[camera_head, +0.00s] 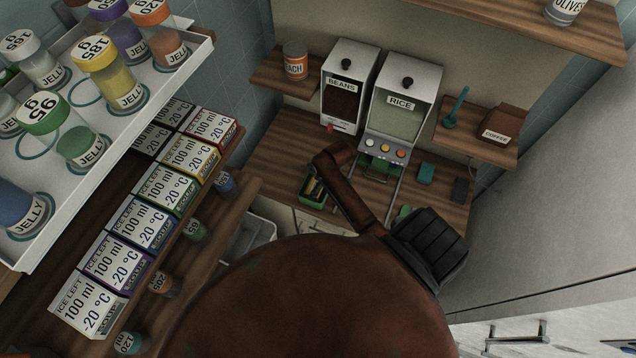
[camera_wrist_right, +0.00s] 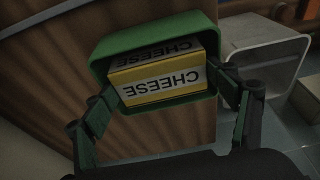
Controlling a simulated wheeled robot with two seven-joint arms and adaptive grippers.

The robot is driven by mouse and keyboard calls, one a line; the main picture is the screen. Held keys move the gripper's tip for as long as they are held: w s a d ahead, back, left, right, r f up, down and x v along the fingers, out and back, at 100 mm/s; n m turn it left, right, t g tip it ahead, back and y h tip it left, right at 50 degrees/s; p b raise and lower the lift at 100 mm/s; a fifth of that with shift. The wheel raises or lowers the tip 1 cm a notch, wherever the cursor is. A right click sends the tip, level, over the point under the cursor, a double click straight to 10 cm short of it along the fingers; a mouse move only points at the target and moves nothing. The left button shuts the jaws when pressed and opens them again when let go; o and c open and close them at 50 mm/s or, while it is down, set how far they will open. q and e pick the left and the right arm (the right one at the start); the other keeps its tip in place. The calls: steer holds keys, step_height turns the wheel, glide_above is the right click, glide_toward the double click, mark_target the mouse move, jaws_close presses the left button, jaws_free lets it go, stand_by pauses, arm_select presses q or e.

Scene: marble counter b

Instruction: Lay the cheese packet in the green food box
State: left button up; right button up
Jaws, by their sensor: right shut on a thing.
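The cheese packet (camera_wrist_right: 160,80), yellow and white with black lettering, is between the fingers of my right gripper (camera_wrist_right: 167,88) in the right wrist view. The gripper is shut on it. The packet sits within the rim of the green food box (camera_wrist_right: 150,38), with green wall behind it and a green edge along its near side. Whether it touches the box floor is hidden. In the head view the green food box (camera_head: 312,201) stands on the wooden counter at the left of the dispensers, partly covered by my brown arm. My left gripper is not in view.
Bean (camera_head: 343,88) and rice (camera_head: 400,105) dispensers stand behind the counter (camera_head: 285,160). A white bin (camera_head: 250,235) is below left of the box. Shelves at left hold jelly jars and several ice-left cartons (camera_head: 140,225). A coffee box (camera_head: 500,125) sits on a right shelf.

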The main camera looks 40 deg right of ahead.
steer(key=shift+f, duration=0.45)
steer(key=o, duration=1.4)
steer(key=shift+r, duration=0.15)
steer(key=v, duration=1.1)
steer(key=shift+s+r, duration=0.2)
steer(key=shift+r, duration=0.2)
